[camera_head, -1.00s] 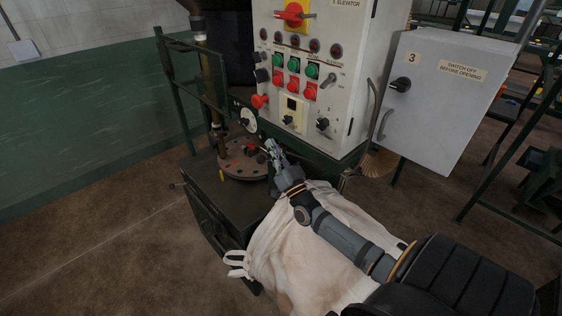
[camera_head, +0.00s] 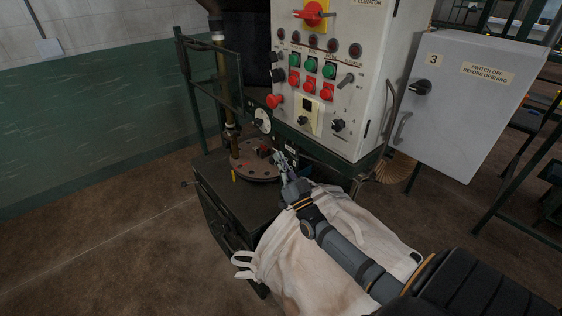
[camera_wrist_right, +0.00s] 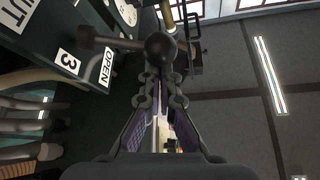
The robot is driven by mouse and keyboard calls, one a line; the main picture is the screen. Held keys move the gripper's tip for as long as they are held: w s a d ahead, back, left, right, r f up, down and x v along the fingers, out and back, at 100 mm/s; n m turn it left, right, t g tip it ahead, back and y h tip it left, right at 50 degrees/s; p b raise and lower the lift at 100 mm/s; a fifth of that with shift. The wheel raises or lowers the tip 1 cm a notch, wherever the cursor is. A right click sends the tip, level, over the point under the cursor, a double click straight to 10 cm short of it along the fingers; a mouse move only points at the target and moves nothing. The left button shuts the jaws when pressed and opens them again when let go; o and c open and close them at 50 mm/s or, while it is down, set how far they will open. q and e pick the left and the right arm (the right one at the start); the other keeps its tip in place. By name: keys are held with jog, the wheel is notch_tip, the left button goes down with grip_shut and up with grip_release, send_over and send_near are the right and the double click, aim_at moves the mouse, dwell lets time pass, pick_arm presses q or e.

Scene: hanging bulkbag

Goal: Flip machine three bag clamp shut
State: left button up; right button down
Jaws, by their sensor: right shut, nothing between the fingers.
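In the right wrist view, a lever with a dark ball knob (camera_wrist_right: 160,47) sticks out from a dark panel, beside the labels "3" and "OPEN" (camera_wrist_right: 107,67). A cut-off label ending in "HUT" (camera_wrist_right: 17,12) is at the top left. My right gripper (camera_wrist_right: 160,78) is shut and empty, its tips close to the knob; I cannot tell if they touch it. In the head view my right gripper (camera_head: 281,160) is in front of the machine, above a pale bulk bag (camera_head: 318,245). The lever is not clear there. My left gripper is not in view.
A control panel (camera_head: 322,30) with red and green buttons stands behind my gripper. A grey cabinet marked 3 (camera_head: 460,105) is to its right. A round metal plate (camera_head: 258,170) and a pipe (camera_head: 226,90) are at left. Open floor (camera_head: 100,240) lies on the left.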

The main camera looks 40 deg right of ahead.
jog(key=shift+a+f+n, duration=0.1)
jog(key=shift+f+n, duration=0.05)
jog(key=shift+n, duration=0.25)
notch_tip(320, 180, down, 7)
jog(key=a+n+g+y+b, duration=0.1)
jog(key=n+g+y+b, duration=0.3)
jog(key=n+y+b, duration=0.5)
jog(key=shift+a+n+y+b, duration=0.3)
jog(key=shift+n+y, duration=1.2)
jog(key=shift+n, duration=3.7)
jog(key=shift+d+f, duration=0.1)
jog(key=shift+d, duration=0.05)
jog(key=shift+s, duration=0.1)
